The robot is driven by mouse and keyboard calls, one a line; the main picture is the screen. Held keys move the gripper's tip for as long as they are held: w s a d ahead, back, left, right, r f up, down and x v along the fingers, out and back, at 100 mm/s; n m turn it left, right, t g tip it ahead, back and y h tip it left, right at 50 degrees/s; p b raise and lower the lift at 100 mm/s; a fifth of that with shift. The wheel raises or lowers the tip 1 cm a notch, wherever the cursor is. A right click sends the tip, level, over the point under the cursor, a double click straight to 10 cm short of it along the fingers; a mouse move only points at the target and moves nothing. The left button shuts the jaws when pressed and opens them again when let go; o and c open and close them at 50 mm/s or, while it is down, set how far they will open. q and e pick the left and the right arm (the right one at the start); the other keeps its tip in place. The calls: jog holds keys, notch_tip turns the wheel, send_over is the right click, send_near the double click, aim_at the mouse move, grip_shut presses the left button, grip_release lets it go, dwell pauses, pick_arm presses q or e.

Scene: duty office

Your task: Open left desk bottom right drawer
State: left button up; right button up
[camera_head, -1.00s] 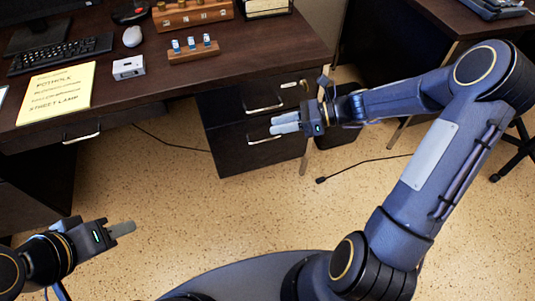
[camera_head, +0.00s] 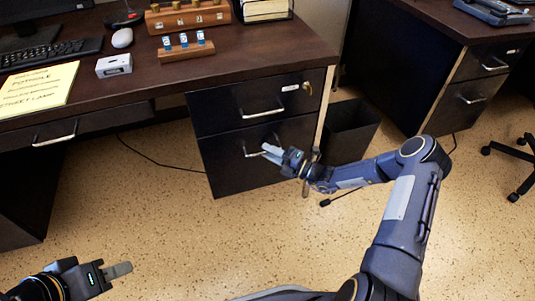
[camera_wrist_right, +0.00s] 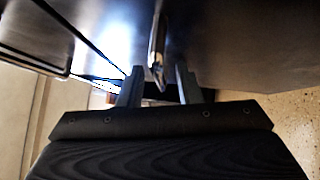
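The left desk's right-hand cabinet has a top drawer (camera_head: 225,108) and a bottom drawer (camera_head: 228,165), both dark with silver bar handles. Both drawers look closed. My right gripper (camera_head: 269,152) is at the right part of the bottom drawer handle (camera_head: 250,151). In the right wrist view its fingers (camera_wrist_right: 159,88) are apart, with the handle (camera_wrist_right: 158,50) between them; I see a gap on each side. My left gripper (camera_head: 118,270) is low at the left, over the floor and away from the desk. Its fingers overlap in view, so I cannot tell its opening.
The desk top (camera_head: 220,68) carries a keyboard, mouse, yellow note and wooden racks. A dark bin (camera_head: 350,130) stands right of the cabinet. A second desk (camera_head: 440,60) is at right. The speckled floor (camera_head: 190,235) before the drawers is clear.

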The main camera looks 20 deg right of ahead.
jog(key=shift+w+a+r, duration=0.1)
jog(key=shift+w+a, duration=0.3)
jog(key=shift+c, duration=0.3)
grip_shut()
jog(key=shift+s, duration=0.15)
